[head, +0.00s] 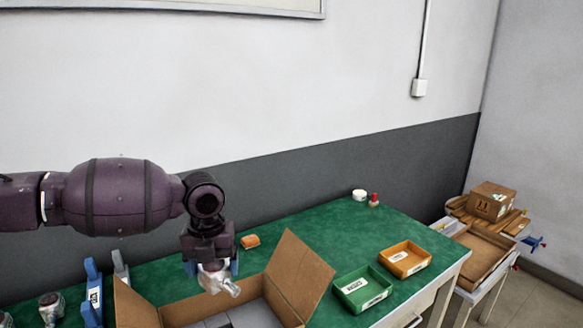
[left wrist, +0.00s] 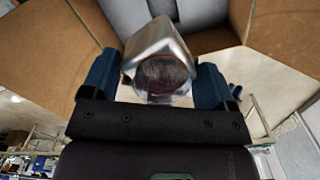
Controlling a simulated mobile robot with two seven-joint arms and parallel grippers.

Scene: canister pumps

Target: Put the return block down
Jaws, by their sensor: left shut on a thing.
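The return block (head: 220,281) is a shiny metal piece. My left gripper (head: 209,268) is shut on it and holds it over the left part of an open cardboard box (head: 300,272). In the left wrist view the metal block (left wrist: 160,50) sits between the blue fingers of the gripper (left wrist: 155,85), with a dark round face towards the camera. Grey dividers or inserts (left wrist: 190,15) show inside the box beyond it. I cannot tell the gap between the block and the box. My right gripper is not in view.
A green tray (head: 345,283) and an orange tray (head: 398,247) stand right of the box on the green bench (head: 310,228). Blue holders (head: 92,293) and metal parts (head: 50,304) stand at left. The bench's back middle is clear.

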